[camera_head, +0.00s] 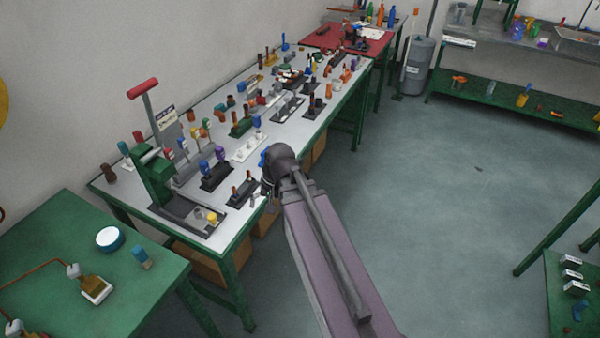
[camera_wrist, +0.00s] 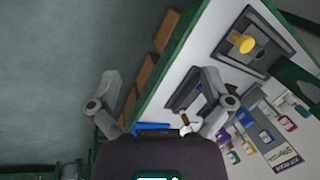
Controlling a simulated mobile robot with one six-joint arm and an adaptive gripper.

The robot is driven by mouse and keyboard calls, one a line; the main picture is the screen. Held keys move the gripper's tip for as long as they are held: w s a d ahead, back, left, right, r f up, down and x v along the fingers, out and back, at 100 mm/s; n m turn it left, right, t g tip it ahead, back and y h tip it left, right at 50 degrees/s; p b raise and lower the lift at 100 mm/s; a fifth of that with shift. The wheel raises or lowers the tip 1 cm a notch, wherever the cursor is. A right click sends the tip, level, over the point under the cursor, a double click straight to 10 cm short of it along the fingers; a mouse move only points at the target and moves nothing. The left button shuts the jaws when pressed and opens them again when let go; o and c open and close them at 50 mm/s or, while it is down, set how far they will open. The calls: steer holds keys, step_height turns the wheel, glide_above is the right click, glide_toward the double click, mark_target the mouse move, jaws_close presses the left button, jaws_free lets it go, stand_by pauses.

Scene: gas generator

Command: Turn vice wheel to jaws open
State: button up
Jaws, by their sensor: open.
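My gripper (camera_head: 268,182) is over the front edge of the long grey-topped workbench (camera_head: 318,118) in the head view, mostly hidden by my own arm. I cannot make out a vice wheel for certain in either view. A dark device (camera_head: 355,35) on the red-topped far table is too small to tell whether it is a vice. No wheel is in my gripper's grasp.
A green press with a red handle (camera_head: 143,88) stands at the bench's near end. Its dark base bears a yellow knob (camera_head: 212,218), also in the wrist view (camera_wrist: 242,43). Several small tools crowd the bench. A green table (camera_head: 60,250) is at left.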

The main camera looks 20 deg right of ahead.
steer(key=w+d+f+m+t+y+b, duration=0.55)
steer(key=w+d+f+m+b, duration=0.5)
steer(key=b, duration=0.45)
steer(key=w+d+m+t+y+b, duration=0.1)
steer(key=d+m+t+b, duration=0.7)
steer(key=d, duration=1.1)
steer(key=m+y+b, duration=0.1)
steer(key=m+b, duration=0.2)
steer(key=m, duration=0.2)
steer(key=shift+d+r+b, duration=0.15)
steer(key=shift+d+b, duration=0.05)
steer(key=shift+b, duration=0.15)
steer(key=shift+w+m+y, duration=0.1)
steer(key=shift+m+y, duration=0.15)
steer(key=x, duration=1.3)
steer(key=shift+w+a, duration=0.25)
steer(key=shift+a, duration=0.1)
